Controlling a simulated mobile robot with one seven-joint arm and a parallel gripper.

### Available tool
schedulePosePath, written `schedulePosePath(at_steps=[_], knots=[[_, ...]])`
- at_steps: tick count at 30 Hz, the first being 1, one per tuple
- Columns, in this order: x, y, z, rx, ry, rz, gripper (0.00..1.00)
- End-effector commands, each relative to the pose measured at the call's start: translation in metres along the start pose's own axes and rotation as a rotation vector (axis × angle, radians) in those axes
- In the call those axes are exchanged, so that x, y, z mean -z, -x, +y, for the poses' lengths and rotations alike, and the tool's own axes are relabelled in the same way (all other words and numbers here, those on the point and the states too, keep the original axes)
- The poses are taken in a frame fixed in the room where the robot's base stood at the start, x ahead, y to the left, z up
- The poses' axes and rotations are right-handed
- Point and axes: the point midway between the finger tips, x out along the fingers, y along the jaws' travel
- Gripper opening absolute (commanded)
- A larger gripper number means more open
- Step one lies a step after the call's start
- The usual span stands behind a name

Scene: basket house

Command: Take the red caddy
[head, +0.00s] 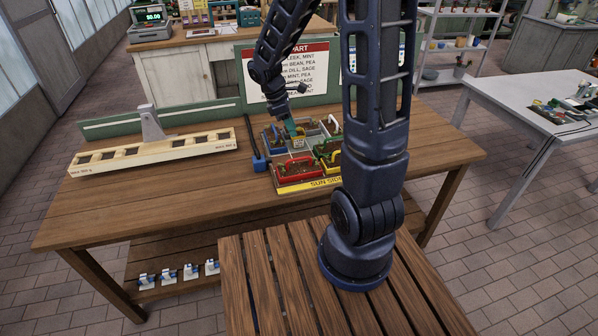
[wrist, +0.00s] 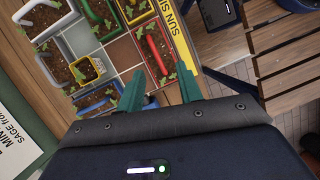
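A red caddy (head: 297,170) with a red handle, soil and small green seedlings sits at the front left of the divided tray on the wooden table. In the wrist view the red caddy (wrist: 155,52) lies just beyond my fingertips, beside the yellow "SUN SIDE" edge. My gripper (wrist: 160,75) has its two teal fingers spread apart with nothing between them. In the head view my gripper (head: 291,128) hangs over the back left part of the tray. Part of the tray's right side is hidden by my arm.
A green caddy (wrist: 132,8), a blue caddy (wrist: 97,101) and a small yellow pot (wrist: 86,71) share the tray. One brown tray cell (wrist: 122,52) beside the red caddy is empty. A long slotted wooden rack (head: 155,153) stands left. A lettered sign (head: 287,72) stands behind.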

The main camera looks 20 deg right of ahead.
Motion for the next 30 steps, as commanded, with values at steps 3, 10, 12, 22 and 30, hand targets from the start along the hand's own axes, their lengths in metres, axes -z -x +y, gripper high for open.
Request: schedulePosePath(at_steps=[3, 10, 12, 22, 30], knots=[[0.018, -0.019, 0.006, 0.027, 0.118, -0.031, 0.36], [0.036, -0.038, 0.011, 0.052, 0.251, -0.060, 0.36], [0.038, -0.042, 0.012, 0.055, 0.265, -0.064, 0.36], [0.035, -0.084, 0.010, 0.057, 0.267, -0.064, 0.36], [0.034, -0.101, 0.010, 0.056, 0.266, -0.064, 0.36]])
